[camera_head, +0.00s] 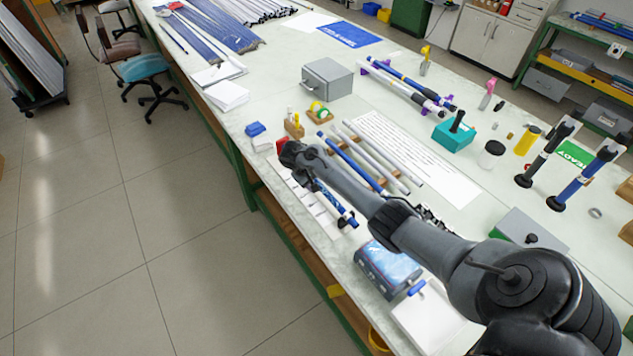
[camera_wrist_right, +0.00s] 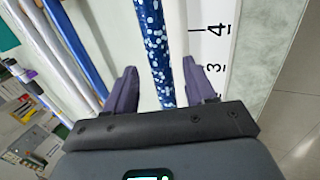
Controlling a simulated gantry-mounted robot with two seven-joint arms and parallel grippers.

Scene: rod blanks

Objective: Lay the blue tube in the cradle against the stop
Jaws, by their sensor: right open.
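A blue tube with white speckles (camera_head: 340,208) lies near the table's front edge, beside a white numbered strip. In the right wrist view the speckled tube (camera_wrist_right: 154,50) runs between the two fingers of my right gripper (camera_wrist_right: 161,85), which is open. A slim white rod (camera_wrist_right: 193,75) lies beside it, also between the fingers; I cannot tell whether they touch. In the head view my right arm hides part of the tube. Purple holders (camera_head: 449,103) at the back carry a blue tube and a white tube; I cannot tell which thing is the cradle or its stop. My left gripper is out of view.
A plain blue tube (camera_head: 352,160) and several white tubes (camera_head: 383,157) lie on a wooden rack beyond my arm. A grey metal box (camera_head: 327,78) stands behind. A blue box (camera_head: 388,268) and a white pad (camera_head: 428,318) are near the front edge.

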